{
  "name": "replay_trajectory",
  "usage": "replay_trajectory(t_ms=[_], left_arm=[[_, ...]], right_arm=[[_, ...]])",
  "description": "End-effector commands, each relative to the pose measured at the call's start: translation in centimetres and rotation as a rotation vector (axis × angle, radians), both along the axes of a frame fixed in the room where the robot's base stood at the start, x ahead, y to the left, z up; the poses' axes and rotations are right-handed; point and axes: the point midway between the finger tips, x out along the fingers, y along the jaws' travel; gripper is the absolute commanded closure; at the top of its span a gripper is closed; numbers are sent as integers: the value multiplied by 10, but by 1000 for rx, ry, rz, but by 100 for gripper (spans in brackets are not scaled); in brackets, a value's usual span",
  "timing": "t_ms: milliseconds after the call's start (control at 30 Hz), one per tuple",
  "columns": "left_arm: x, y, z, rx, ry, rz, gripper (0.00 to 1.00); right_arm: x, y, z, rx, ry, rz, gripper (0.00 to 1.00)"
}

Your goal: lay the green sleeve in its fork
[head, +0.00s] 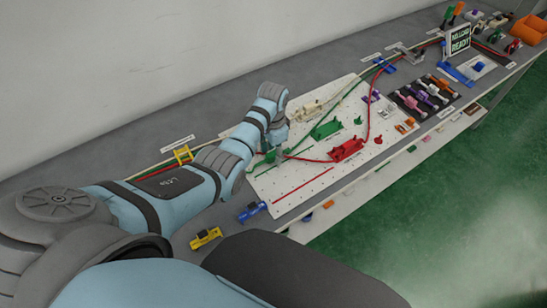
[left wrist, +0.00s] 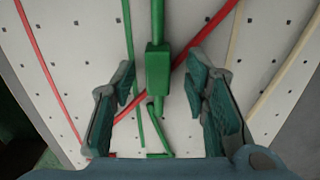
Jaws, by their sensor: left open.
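The green sleeve (left wrist: 158,70) is a block on a green cable (left wrist: 157,18). In the left wrist view it lies between the two fingers of my left gripper (left wrist: 162,78), with a gap on each side. The gripper is open and not holding it. In the head view my left gripper (head: 276,146) is low over the white board, and the sleeve there is hard to make out. A green holder (head: 326,129) stands to its right on the board; I cannot tell if it is the fork. My right gripper is not in view.
The white pegboard (head: 290,203) carries a red holder (head: 346,150) and a cream holder (head: 308,110). A red cable (left wrist: 185,58) passes under or beside the green one. Yellow (head: 205,238) and blue (head: 251,211) clamps stand near the front edge.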

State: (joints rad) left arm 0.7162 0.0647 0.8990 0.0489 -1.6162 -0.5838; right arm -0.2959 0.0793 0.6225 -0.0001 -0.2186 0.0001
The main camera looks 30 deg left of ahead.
Motion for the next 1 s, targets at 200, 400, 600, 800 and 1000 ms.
replay_trajectory(t_ms=[200, 400, 600, 800, 1000], left_arm=[[0, 0, -3, 0, 0, 0, 58], [0, 0, -2, 0, 0, 0, 89], [0, 0, -2, 0, 0, -1, 100], [0, 0, 0, 0, 0, -1, 100], [1, 0, 28, 1, -3, -1, 100]], right_arm=[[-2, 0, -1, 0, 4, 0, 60], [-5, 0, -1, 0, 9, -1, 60], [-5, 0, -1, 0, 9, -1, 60], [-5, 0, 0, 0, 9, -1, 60], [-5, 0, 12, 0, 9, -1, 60]])
